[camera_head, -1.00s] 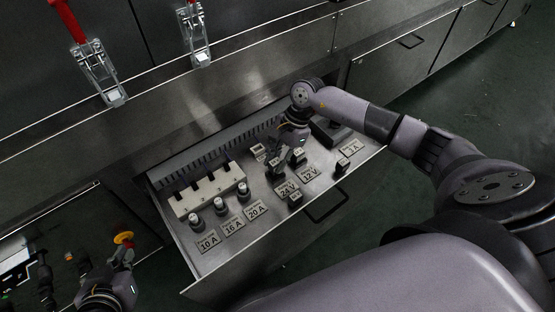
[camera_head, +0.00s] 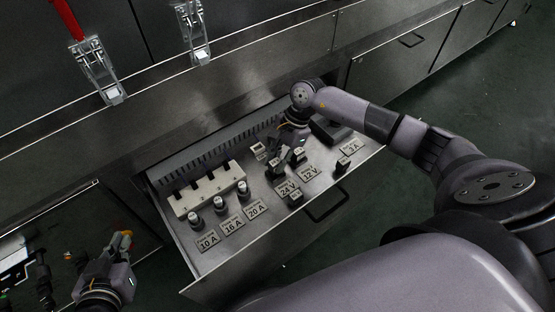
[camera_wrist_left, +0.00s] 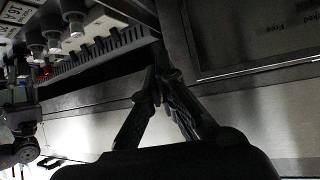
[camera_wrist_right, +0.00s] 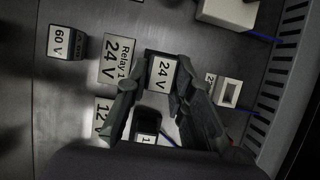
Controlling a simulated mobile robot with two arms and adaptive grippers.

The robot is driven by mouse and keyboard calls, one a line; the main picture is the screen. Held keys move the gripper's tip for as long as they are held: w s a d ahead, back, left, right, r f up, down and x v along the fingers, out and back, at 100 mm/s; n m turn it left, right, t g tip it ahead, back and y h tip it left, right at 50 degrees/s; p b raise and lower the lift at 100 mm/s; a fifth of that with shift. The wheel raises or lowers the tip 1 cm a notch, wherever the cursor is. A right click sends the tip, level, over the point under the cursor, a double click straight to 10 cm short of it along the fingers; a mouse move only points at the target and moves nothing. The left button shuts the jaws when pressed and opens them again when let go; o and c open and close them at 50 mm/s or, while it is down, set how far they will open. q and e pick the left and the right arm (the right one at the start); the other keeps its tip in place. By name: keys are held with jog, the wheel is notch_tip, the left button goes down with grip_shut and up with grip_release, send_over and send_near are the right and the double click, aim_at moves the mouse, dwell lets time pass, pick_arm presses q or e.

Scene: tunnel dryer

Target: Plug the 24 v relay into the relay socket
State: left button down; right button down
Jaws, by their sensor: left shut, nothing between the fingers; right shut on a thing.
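The 24 V relay (camera_wrist_right: 161,72), a small dark block with a white label, is between the fingers of my right gripper (camera_wrist_right: 157,70), which is shut on it. It lies beside the "Relay 1 24 V" plate (camera_wrist_right: 117,58); I cannot tell whether it touches the drawer floor. The relay socket (camera_wrist_right: 229,92), a white-framed block with a dark opening, is to the right of the relay in the right wrist view, apart from it. It shows in the head view (camera_head: 259,151), left of my right gripper (camera_head: 278,168). My left gripper (camera_wrist_left: 156,78) is shut and empty, outside the drawer.
A 60 V relay (camera_wrist_right: 66,42) and a 12 V relay (camera_wrist_right: 148,128) stand nearby. The open drawer (camera_head: 215,262) also holds a white fuse block (camera_head: 208,190) and several fuses. A ribbed strip (camera_head: 205,160) runs along its back.

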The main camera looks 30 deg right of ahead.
pick_arm(q)
jog(key=shift+w+d+r+t, duration=0.2)
jog(key=shift+w+r+t, duration=0.2)
jog(key=shift+w+r, duration=0.1)
pick_arm(e)
jog(key=shift+f, duration=0.2)
jog(key=shift+f+b, duration=0.3)
jog(key=shift+b, duration=0.15)
pick_arm(q)
jog(key=r, duration=0.1)
jog(key=w+r+t, duration=0.1)
jog(key=shift+w+d+r+t+h, duration=0.3)
jog(key=shift+w+d+r+h, duration=0.05)
jog(key=shift+r+h, duration=0.05)
jog(key=shift+w+d+r+t, duration=0.2)
jog(key=shift+r+t, duration=0.2)
jog(key=shift+r, duration=0.15)
pick_arm(e)
jog(key=shift+f, duration=0.25)
jog(key=shift+f+b, duration=0.15)
jog(key=shift+b, duration=0.2)
jog(key=c, duration=1.3)
grip_release()
pick_arm(q)
jog(key=shift+w+d+r+t+h, duration=0.15)
jog(key=shift+r+t, duration=0.1)
jog(key=shift+r, duration=0.15)
jog(key=shift+w+d+r+t+h, duration=0.1)
jog(key=shift+w+r+t+h, duration=0.05)
jog(key=shift+r+t, duration=0.15)
